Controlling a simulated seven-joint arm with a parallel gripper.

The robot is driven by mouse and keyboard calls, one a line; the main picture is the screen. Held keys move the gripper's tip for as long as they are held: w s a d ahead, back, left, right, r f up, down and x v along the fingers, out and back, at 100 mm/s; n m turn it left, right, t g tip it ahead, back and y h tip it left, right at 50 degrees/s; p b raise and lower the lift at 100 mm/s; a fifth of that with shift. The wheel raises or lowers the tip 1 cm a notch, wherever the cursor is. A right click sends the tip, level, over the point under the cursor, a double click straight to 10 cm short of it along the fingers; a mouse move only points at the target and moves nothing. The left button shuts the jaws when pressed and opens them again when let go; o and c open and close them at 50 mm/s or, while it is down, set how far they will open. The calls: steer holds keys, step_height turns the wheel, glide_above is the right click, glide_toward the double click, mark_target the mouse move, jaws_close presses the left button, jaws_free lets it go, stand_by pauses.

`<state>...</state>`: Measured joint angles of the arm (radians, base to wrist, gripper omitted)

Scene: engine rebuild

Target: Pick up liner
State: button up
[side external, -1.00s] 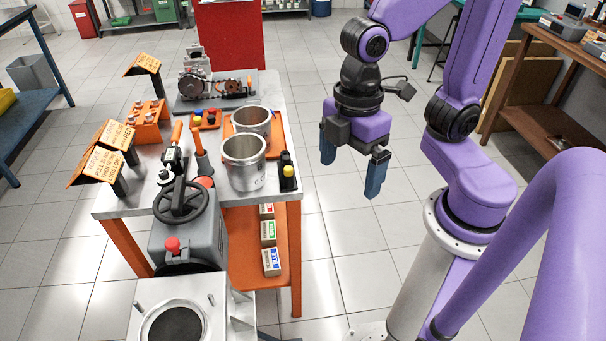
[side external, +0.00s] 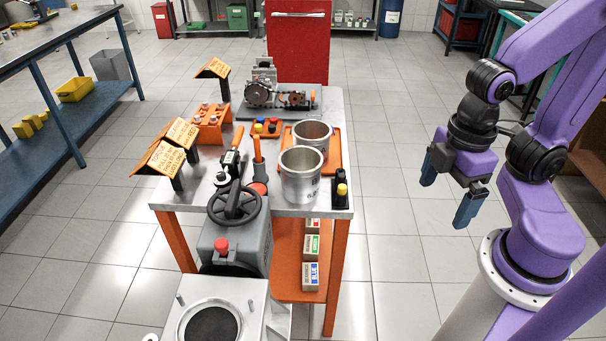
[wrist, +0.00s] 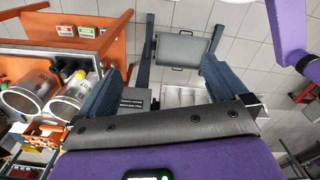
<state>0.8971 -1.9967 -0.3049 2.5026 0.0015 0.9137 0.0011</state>
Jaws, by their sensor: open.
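Two silver, open-topped cylindrical liners stand upright on the cart. The nearer liner (side external: 300,180) is near the cart's right edge, and the other liner (side external: 311,137) is behind it at the orange tray (side external: 334,160). Both also show at the left of the wrist view, one liner (wrist: 22,100) left of the other (wrist: 75,96); I cannot tell which is which there. My gripper (side external: 447,190) is open and empty, to the right of the cart and apart from both liners. Its blue fingers show spread in the wrist view (wrist: 168,78).
A black bottle with a yellow top (side external: 342,190) stands close beside the nearer liner. An orange-handled tool (side external: 258,160) and a black handwheel (side external: 235,206) are to its left. Boxes (side external: 311,275) sit on the lower shelf. Floor between cart and gripper is clear.

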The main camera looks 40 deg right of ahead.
steer(key=c, duration=1.2)
steer(key=shift+c, duration=0.2)
steer(key=n, duration=0.4)
glide_above(313, 170)
step_height(313, 170, down, 12)
steer(key=shift+r, duration=0.15)
steer(key=shift+w+d+f, duration=0.1)
steer(key=shift+f, duration=1.45)
steer(key=shift+w+d+f, duration=0.1)
steer(key=shift+f, duration=1.45)
